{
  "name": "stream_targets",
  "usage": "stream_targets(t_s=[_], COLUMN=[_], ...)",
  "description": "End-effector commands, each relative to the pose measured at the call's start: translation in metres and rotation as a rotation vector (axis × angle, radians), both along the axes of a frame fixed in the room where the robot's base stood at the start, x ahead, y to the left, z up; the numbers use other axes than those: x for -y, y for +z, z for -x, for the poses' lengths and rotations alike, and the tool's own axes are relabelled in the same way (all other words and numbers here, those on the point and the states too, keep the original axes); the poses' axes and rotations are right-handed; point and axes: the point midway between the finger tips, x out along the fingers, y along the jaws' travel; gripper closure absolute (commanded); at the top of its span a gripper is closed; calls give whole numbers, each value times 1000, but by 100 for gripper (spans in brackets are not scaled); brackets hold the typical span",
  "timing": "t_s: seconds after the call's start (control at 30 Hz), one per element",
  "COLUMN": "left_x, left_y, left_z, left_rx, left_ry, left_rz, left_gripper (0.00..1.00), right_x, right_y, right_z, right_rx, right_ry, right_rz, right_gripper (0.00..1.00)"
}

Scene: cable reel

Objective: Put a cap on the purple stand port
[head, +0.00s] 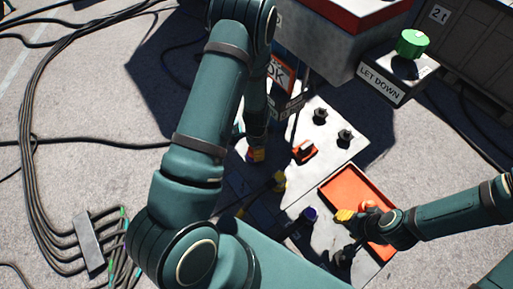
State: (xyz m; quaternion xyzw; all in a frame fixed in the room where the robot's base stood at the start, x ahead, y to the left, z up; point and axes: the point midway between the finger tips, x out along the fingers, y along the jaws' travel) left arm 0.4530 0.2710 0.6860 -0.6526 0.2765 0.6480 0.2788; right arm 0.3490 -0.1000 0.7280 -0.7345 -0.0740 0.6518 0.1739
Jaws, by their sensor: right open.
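The purple stand port (310,214) sticks up from the pale stand panel, left of the orange tray (342,187). A round orange-red piece, seemingly a cap (368,205), lies in the tray, partly behind my right gripper. My right gripper (344,236) comes in from the right, over the tray's near left side. Its fingers are apart, with nothing seen between them, and it is right of the purple port. My left arm reaches up and bends down to the panel; its gripper (256,153) is small and partly hidden, so its jaw state is unclear.
The panel also carries a yellow port (279,181), an orange switch-like part (304,151) and black knobs (320,116). A green button (412,43) sits on a box marked LET DOWN. Black cables (40,130) lie on the left floor.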

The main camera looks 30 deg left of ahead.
Motion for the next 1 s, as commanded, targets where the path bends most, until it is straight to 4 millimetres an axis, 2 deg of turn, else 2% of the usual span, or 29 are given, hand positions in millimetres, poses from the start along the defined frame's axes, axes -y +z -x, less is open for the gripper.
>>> stream_targets(t_s=[0.7,0.73,0.8,1.0], left_x=[0,0,0,0], left_y=[-7,-6,-6,-6], left_z=[0,0,0,0], left_rx=[-1,0,0,0], left_ry=[0,0,0,0], left_rz=[-1,0,0,0], left_gripper=[87,39,19,19], right_x=[0,0,0,0], right_y=[-7,-6,-6,-6], right_z=[0,0,0,0], right_rx=[0,0,0,0], right_ry=[0,0,0,0], right_rz=[0,0,0,0], right_gripper=[53,53,53,53])
